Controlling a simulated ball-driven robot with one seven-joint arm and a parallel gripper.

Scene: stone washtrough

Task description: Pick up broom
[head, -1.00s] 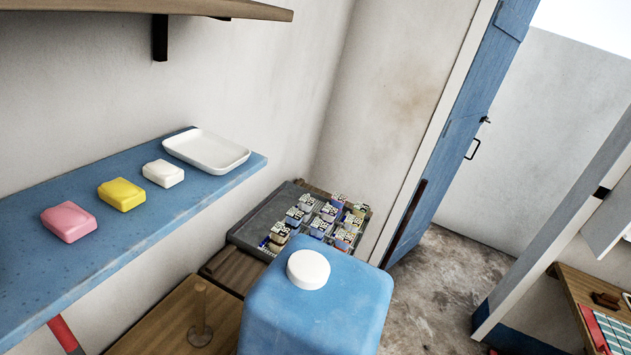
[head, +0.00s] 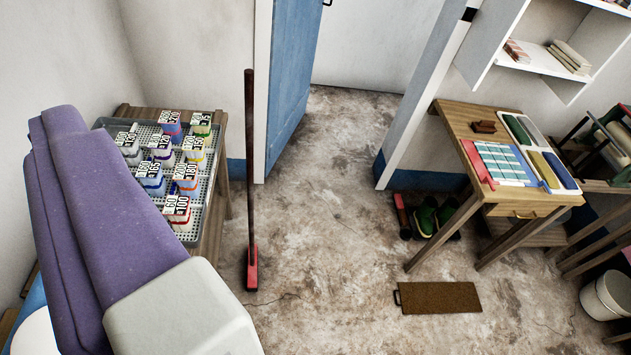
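The broom (head: 250,180) stands upright in the middle left of the view. It has a long dark handle and a small red head on the floor. Its handle top is close to the wall left of the blue door, and its whole length shows. I do not make out any gripper fingers in the view, and nothing is seen touching the broom. A large purple and white form (head: 105,220) fills the near left; I cannot tell what it is.
A tray of numbered bottles (head: 190,228) stands on a wooden stand left of the broom. Right are a wooden table (head: 450,120), green shoes (head: 424,217), a brown mat (head: 440,297) and a white bucket (head: 607,297). Bare floor surrounds the broom head.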

